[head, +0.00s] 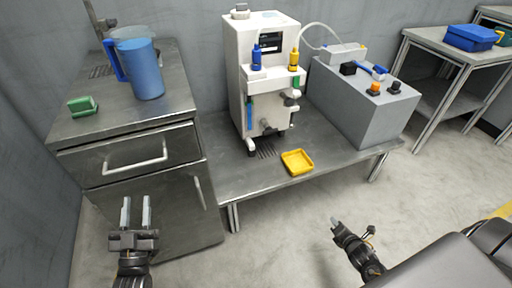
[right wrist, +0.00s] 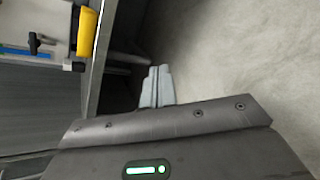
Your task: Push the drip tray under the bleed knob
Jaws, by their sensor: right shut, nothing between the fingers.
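The yellow drip tray (head: 297,162) lies on the low metal bench near its front edge, in front and to the right of the white machine (head: 262,60). A dark knob low on the machine's front (head: 265,125), which looks like the bleed knob, sits behind and left of the tray. In the right wrist view the tray (right wrist: 87,32) shows at the upper left. My right gripper (head: 335,222) is shut and empty, in front of the bench and apart from the tray; its fingers (right wrist: 158,70) are together. My left gripper (head: 136,200) is open and empty before the cabinet.
The bench (head: 235,180) has clear surface left of the tray. A grey box (head: 365,105) with knobs stands to the right. The cabinet (head: 120,120) at left holds a blue pitcher (head: 144,70) and a green block (head: 83,106).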

